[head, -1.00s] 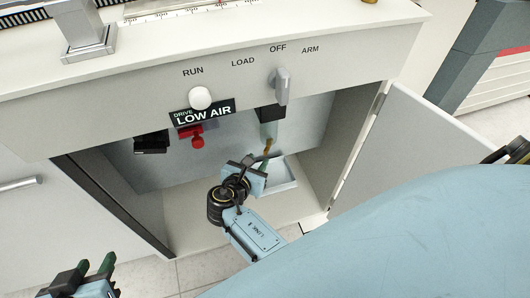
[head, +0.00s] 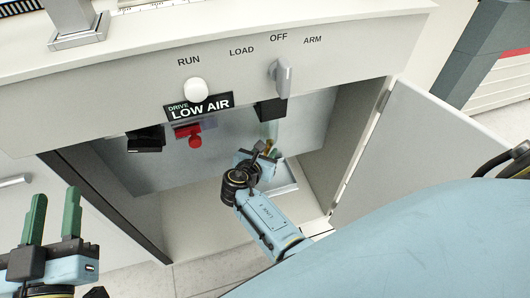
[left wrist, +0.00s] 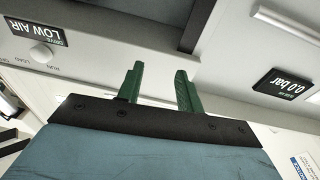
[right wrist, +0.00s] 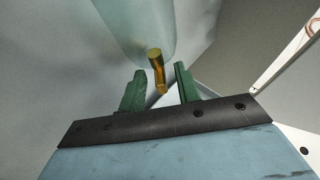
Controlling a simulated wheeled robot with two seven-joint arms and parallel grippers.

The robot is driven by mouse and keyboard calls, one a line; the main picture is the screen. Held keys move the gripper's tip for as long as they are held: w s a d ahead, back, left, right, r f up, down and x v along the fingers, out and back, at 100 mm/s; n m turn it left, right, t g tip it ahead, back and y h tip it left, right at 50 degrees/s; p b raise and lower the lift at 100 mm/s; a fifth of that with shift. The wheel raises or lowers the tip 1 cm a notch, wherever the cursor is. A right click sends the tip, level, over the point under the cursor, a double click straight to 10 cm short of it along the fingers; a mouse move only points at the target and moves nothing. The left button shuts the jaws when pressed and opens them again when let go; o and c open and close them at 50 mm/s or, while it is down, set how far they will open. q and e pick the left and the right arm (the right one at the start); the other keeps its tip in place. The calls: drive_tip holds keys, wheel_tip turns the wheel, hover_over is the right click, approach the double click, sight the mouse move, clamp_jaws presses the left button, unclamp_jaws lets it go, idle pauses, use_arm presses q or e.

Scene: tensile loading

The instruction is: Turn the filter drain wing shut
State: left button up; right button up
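The filter's pale translucent bowl (head: 269,131) hangs under its dark head in the open cabinet. It fills the upper part of the right wrist view (right wrist: 135,25). The brass drain wing (right wrist: 157,66) sticks out below the bowl, slightly tilted. My right gripper (right wrist: 159,72) is open, with the wing in the gap between its green fingertips; I see no clear contact. In the head view the right gripper (head: 264,151) partly hides the wing. My left gripper (head: 54,198) is open and empty in front of the cabinet, at the lower left; its fingers also show in the left wrist view (left wrist: 159,75).
A red knob (head: 194,139) and a black block (head: 146,139) sit under the panel with the LOW AIR display (head: 200,107). A grey selector handle (head: 283,76) is above the filter. The cabinet door (head: 420,150) stands open at right. A shallow tray (head: 284,178) lies below the filter.

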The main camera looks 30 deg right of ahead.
use_arm(q)
drive_tip(key=shift+r, duration=0.1)
use_arm(e)
clamp_jaws()
drive_tip(key=shift+w+g, duration=0.1)
drive_tip(key=shift+g, duration=0.2)
drive_tip(key=shift+w+a+m+h, duration=0.1)
drive_tip(key=shift+m+h, duration=0.2)
drive_tip(key=shift+m, duration=0.2)
use_arm(q)
wheel_tip(320, 180, up, 6)
drive_tip(key=s+t+h+b, duration=0.2)
drive_tip(key=s+t+b, duration=0.1)
drive_tip(key=t, duration=0.2)
drive_tip(key=shift+r+t, duration=0.25)
drive_tip(key=shift+t, duration=0.15)
use_arm(e)
drive_tip(key=shift+w+a+m+g+h, duration=0.15)
drive_tip(key=shift+m+g+h, duration=0.15)
drive_tip(key=shift+m+g, duration=0.55)
drive_tip(key=shift+w+d+m+g+h, duration=0.1)
drive_tip(key=shift+m+g+h, duration=0.2)
drive_tip(key=shift+m+g, duration=0.55)
drive_tip(key=shift+w+a+m+g+h, duration=0.15)
drive_tip(key=shift+m+g+h, duration=0.15)
drive_tip(key=shift+m+g, duration=0.55)
drive_tip(key=shift+n+g, duration=0.25)
